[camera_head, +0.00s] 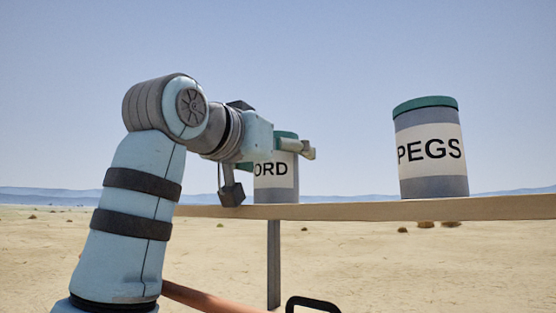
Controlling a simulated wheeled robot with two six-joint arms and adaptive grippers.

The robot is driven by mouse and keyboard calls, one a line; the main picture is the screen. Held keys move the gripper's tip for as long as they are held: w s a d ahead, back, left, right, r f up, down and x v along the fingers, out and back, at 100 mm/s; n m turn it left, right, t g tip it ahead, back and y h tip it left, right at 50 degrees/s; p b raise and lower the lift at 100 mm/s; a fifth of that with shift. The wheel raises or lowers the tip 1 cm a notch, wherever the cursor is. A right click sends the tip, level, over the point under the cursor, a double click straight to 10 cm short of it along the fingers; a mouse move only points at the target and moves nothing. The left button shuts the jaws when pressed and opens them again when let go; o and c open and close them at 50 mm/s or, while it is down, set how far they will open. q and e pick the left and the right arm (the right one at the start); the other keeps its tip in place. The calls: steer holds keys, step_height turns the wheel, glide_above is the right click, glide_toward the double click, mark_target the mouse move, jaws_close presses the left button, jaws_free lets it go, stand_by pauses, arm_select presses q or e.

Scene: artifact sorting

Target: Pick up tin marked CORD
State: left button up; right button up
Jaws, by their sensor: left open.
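The tin with the letters ORD showing on its white label (275,183) stands on a wooden plank shelf (350,211). It has a teal lid and a grey body. My left arm and gripper cover its left and upper parts, hiding the start of the word. My left gripper (268,170) is open in front of the tin in this view, with one finger at the tin's upper right and a dark one hanging at its left. I cannot tell whether it touches the tin. My right gripper is not in view.
A second tin, marked PEGS (430,153), stands upright on the plank to the right, with clear plank between the two. A grey post (273,265) shows below the plank. An orange bar (215,301) and a black handle-like loop (313,302) show at the bottom edge.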

arm_select(q)
steer(key=shift+w, duration=0.3)
steer(key=shift+s+a+r, duration=0.15)
steer(key=shift+s, duration=0.5)
steer(key=shift+c, duration=1)
steer(key=shift+s+r, duration=0.15)
steer(key=shift+s, duration=0.4)
steer(key=c, duration=0.6)
steer(key=shift+w, duration=0.2)
steer(key=c, duration=0.7)
steer(key=shift+w, duration=0.1)
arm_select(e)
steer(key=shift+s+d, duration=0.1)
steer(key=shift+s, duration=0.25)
